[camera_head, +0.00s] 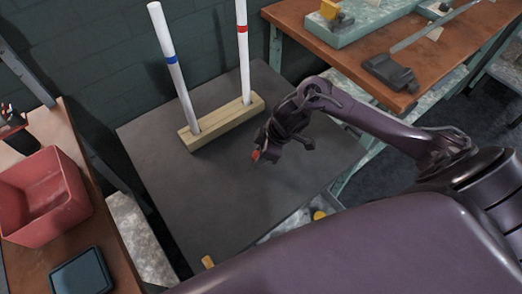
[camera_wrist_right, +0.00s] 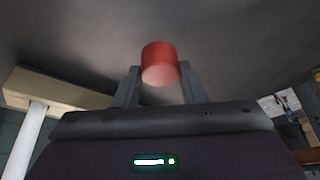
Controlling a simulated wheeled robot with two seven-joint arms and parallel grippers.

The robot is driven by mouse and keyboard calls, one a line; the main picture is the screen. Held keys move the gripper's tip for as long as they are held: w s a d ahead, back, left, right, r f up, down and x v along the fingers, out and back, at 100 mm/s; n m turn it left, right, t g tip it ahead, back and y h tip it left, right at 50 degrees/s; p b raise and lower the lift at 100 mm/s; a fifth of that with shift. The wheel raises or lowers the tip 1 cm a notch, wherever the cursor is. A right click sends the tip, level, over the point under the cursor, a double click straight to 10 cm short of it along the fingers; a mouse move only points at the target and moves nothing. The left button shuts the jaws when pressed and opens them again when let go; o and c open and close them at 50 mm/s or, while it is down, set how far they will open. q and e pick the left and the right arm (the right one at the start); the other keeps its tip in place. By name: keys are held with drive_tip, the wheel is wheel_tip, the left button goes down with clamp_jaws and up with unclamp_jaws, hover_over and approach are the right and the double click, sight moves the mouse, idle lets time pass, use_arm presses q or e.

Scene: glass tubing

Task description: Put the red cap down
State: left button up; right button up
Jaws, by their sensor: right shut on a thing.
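My right gripper (camera_head: 262,143) is over the dark grey table (camera_head: 190,235), in front of the wooden block's right end. In the right wrist view its two fingers (camera_wrist_right: 158,84) are closed on the red cap (camera_wrist_right: 160,62), a short red cylinder held at the fingertips. The cap also shows in the head view (camera_head: 255,155) as a small red spot below the gripper. I cannot tell how high it is above the table. My left gripper is not in view.
A wooden block (camera_head: 222,124) holds two upright white tubes, one with a blue band (camera_head: 172,60), one with a red band (camera_head: 242,30). A red bin (camera_head: 45,195) stands on the left bench. A workbench (camera_head: 330,50) stands at the right. The grey table's front is mostly clear.

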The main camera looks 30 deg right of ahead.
drive_tip(key=shift+f, duration=1.35)
drive_tip(key=shift+f, duration=0.2)
drive_tip(key=o, duration=0.9)
drive_tip(key=shift+o, duration=0.2)
drive_tip(key=v, duration=1.2)
drive_tip(key=shift+r+p, duration=0.2)
drive_tip(key=shift+p, duration=0.15)
drive_tip(key=shift+s, duration=0.1)
